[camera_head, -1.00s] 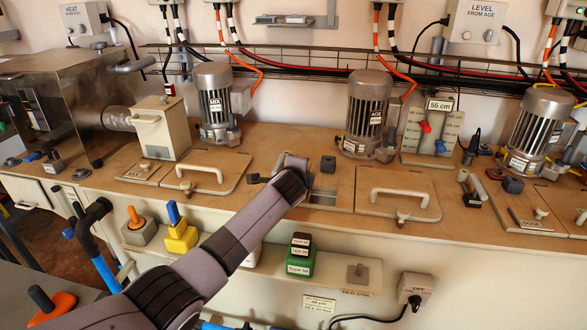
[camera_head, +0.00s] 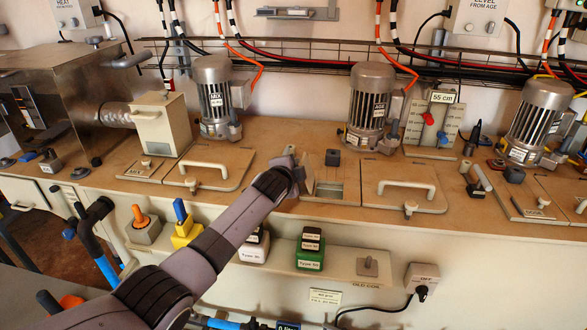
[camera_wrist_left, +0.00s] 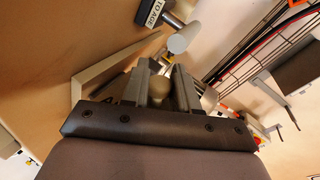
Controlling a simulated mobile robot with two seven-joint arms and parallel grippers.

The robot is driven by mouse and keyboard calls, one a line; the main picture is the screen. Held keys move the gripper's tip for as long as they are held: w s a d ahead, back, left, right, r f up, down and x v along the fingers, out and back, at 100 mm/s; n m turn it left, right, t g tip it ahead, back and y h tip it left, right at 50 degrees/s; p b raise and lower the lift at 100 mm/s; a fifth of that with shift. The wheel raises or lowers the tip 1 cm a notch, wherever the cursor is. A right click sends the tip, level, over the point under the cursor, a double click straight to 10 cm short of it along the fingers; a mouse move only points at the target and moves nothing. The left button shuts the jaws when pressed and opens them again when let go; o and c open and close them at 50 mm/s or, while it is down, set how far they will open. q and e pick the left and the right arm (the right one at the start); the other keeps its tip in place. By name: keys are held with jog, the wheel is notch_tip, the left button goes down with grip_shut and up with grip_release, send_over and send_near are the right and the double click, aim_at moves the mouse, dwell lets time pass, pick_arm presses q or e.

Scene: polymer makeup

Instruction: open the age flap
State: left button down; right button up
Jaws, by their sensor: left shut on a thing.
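The age flap (camera_head: 308,174) is a small panel standing raised at the left side of a rectangular opening (camera_head: 330,191) in the wooden counter. In the left wrist view the flap (camera_wrist_left: 118,68) shows as a tan panel with a pale edge. My left gripper (camera_head: 300,170) is at the flap; its fingers (camera_wrist_left: 167,82) are shut on the flap's round knob (camera_wrist_left: 157,90). A "TO AGE" label (camera_wrist_left: 151,14) shows near the top of the wrist view. My right gripper is not in view.
A closed lid with a handle (camera_head: 207,173) lies left of the opening, and another (camera_head: 402,186) right of it. A small dark block (camera_head: 332,157) stands just behind the opening. Motors (camera_head: 217,98) and (camera_head: 368,108) stand behind on the counter.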

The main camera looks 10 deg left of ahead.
pick_arm(q)
jog(key=shift+w+a+r, duration=0.1)
jog(key=shift+a+r, duration=0.05)
jog(key=c, duration=1)
grip_release()
jog(key=shift+o, duration=0.2)
jog(key=shift+s, duration=0.2)
jog(key=shift+p+v, duration=0.7)
jog(key=shift+v, duration=0.45)
jog(key=shift+p+v, duration=0.35)
jog(key=shift+v, duration=1.9)
